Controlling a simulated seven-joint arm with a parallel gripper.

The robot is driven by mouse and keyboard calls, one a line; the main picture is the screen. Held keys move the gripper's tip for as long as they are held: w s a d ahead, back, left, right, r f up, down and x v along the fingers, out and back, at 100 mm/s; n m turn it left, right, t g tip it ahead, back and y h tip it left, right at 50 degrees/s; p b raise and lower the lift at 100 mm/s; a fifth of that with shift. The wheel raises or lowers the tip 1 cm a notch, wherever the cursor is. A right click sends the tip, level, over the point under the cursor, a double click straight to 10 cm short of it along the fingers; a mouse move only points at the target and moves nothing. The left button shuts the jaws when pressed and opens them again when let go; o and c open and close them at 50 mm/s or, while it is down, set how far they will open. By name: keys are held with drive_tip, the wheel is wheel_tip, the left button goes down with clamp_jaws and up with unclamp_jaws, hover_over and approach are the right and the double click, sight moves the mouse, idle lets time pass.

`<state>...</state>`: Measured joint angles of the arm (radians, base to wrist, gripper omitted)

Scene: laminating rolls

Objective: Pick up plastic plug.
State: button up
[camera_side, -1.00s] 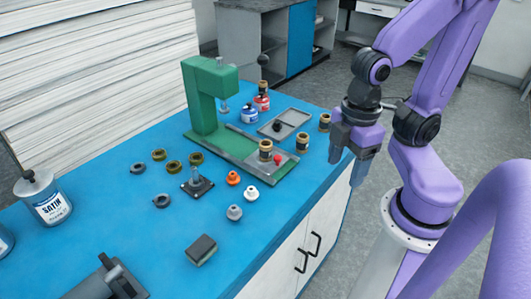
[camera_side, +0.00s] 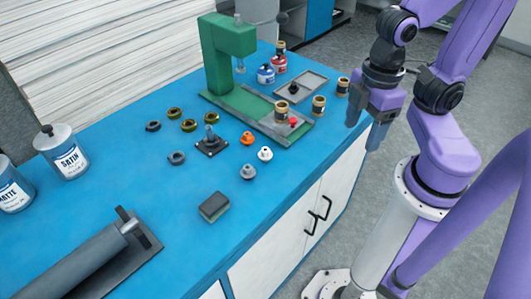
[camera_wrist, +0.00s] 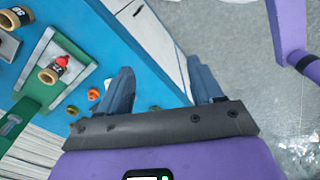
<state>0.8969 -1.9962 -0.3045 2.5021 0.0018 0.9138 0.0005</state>
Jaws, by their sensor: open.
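Three small plug-shaped pieces stand on the blue bench top: an orange one (camera_side: 247,139), a white one (camera_side: 265,154) and a grey one (camera_side: 248,172). I cannot tell which is the plastic plug by name. The orange one also appears in the wrist view (camera_wrist: 94,94). My gripper (camera_side: 363,130) hangs beyond the bench's right edge, apart from the plugs and to their right. Its two blue-grey fingers are open and empty, and also show in the wrist view (camera_wrist: 162,85).
A green press (camera_side: 229,60) stands at the back, with brass-coloured rolls (camera_side: 319,105) and a grey tray (camera_side: 314,81) nearby. Several rings (camera_side: 176,158) and a post on a base (camera_side: 211,143) lie left of the plugs. A dark block (camera_side: 214,206) sits in front.

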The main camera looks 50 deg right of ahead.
drive_tip(key=shift+o, duration=0.5)
drive_tip(key=m, duration=3.4)
hover_over(265, 150)
drive_tip(key=f, duration=0.2)
wheel_tip(265, 150, down, 17)
drive_tip(key=shift+r, duration=0.1)
drive_tip(key=c, duration=1.1)
